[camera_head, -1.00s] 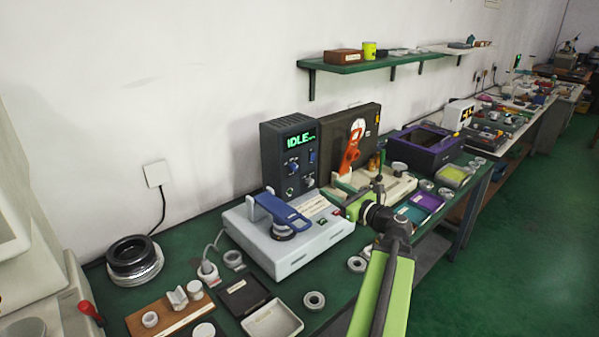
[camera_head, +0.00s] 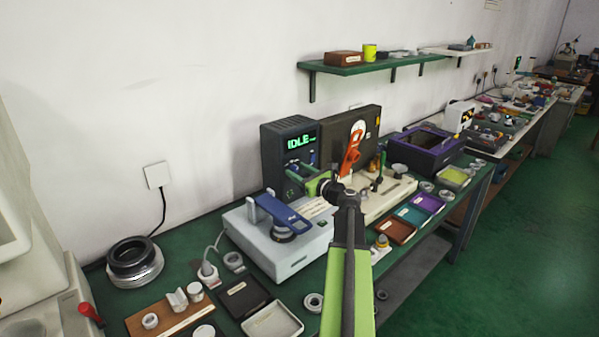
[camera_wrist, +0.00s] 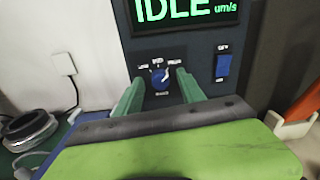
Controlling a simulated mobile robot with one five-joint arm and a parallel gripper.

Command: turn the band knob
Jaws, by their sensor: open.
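The band knob (camera_wrist: 160,80) is a small round blue knob on the front of a dark control box (camera_head: 269,158), under the display. Small labels surround it, too small to read surely; a label sits below it. My gripper (camera_wrist: 160,76) is open, with one green finger on each side of the knob in the wrist view. I cannot tell whether the fingers touch it. In the head view my gripper (camera_head: 289,172) reaches toward the box front, and the knob is hidden behind or beside the fingers. The green display (camera_wrist: 186,9) reads IDLE.
A blue rocker switch (camera_wrist: 223,66) sits right of the knob. The light grey machine (camera_head: 262,245) with a blue arm (camera_head: 280,212) stands below and in front of the box. A dark panel with an orange lever (camera_head: 351,153) stands to the right.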

